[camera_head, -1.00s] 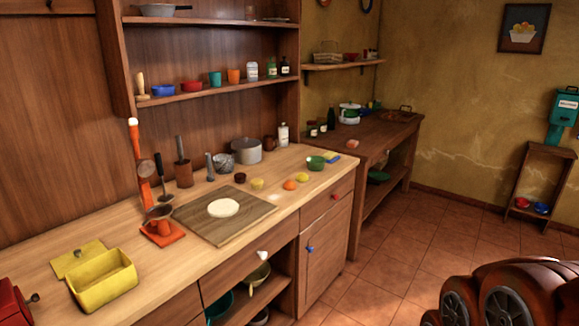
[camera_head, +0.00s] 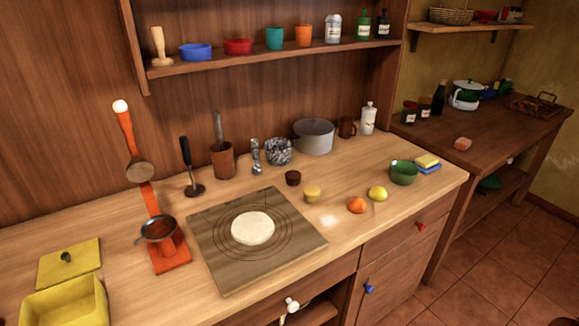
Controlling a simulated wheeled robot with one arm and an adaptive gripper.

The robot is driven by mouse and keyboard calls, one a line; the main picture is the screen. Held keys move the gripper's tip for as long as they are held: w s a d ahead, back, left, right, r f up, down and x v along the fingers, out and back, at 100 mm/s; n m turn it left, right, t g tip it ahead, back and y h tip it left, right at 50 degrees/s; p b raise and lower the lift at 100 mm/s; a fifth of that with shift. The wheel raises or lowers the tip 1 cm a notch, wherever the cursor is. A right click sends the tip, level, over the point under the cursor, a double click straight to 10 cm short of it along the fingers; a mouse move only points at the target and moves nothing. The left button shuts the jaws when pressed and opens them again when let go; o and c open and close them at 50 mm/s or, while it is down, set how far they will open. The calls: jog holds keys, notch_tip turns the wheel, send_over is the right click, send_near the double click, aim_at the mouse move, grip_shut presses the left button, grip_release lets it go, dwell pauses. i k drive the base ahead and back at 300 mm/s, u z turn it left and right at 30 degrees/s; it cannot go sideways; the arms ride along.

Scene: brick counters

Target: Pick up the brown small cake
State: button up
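The brown small cake (camera_head: 293,178) appears as a small dark brown round item on the wooden counter. It stands just beyond the back right part of the board, in front of the grey pot. A yellowish small cake (camera_head: 312,194) sits close to its right and nearer to me. Nothing covers the brown cake. My gripper is not in view.
A board (camera_head: 212,218) with flat dough (camera_head: 253,228) lies left of the cakes. An orange (camera_head: 357,205), a lemon (camera_head: 378,194) and a green bowl (camera_head: 404,172) stand to the right. A grey pot (camera_head: 314,137) and speckled pot (camera_head: 278,151) stand behind. A shelf (camera_head: 280,55) hangs above.

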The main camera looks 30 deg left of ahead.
aim_at(292, 177)
jog(key=u, duration=0.65)
jog(key=i, duration=0.8)
jog(key=u, duration=1.1)
jog(key=i, duration=0.35)
jog(key=u, duration=0.35)
